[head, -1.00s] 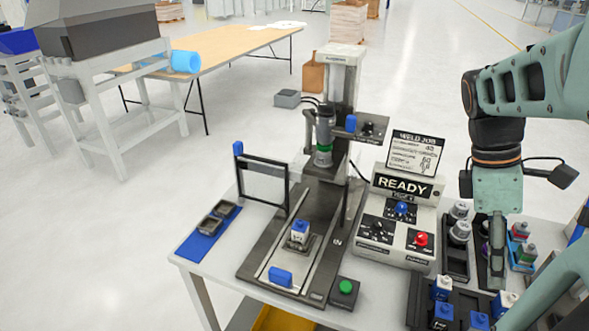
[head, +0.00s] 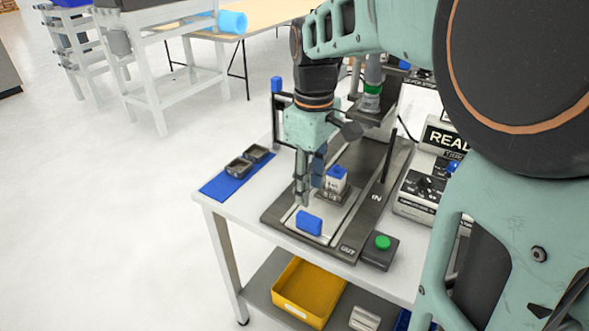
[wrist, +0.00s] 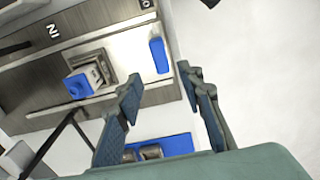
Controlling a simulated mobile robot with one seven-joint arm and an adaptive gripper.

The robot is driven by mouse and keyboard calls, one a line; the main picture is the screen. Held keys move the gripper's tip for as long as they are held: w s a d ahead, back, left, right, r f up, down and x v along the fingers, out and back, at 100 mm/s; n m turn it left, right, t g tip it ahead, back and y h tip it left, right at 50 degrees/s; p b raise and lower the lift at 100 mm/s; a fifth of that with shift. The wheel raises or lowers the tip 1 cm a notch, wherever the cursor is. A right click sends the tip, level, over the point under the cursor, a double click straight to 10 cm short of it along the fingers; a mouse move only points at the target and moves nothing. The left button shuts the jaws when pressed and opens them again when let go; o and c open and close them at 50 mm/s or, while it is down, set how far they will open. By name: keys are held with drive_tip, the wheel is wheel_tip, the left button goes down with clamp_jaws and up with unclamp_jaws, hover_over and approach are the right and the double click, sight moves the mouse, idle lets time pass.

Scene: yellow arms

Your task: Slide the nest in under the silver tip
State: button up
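The nest (head: 333,194) is a metal holder on a sliding plate near the "OUT" end of a dark track. A white block with a blue top (head: 337,178) sits in it. A blue handle (head: 309,222) stands on the plate's front end. The silver tip (head: 368,104), under a green ring, is farther back and partly hidden by my arm. My gripper (head: 302,198) points down just above and behind the handle. In the wrist view, its fingers (wrist: 160,78) are apart and empty, and the handle (wrist: 159,55) shows just beyond their gap. The nest (wrist: 95,65) is to its left.
A guard frame with a blue knob (head: 277,85) stands left of the track. Small dark trays on a blue mat (head: 224,186) lie on the left. A green button box (head: 380,249) is right of the track's front, and the control panel (head: 425,195) is farther right.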

sight(309, 217)
wheel_tip(309, 217, down, 10)
drive_tip(key=shift+b, duration=0.65)
drive_tip(key=shift+c, duration=0.7)
clamp_jaws()
drive_tip(key=shift+d, duration=0.1)
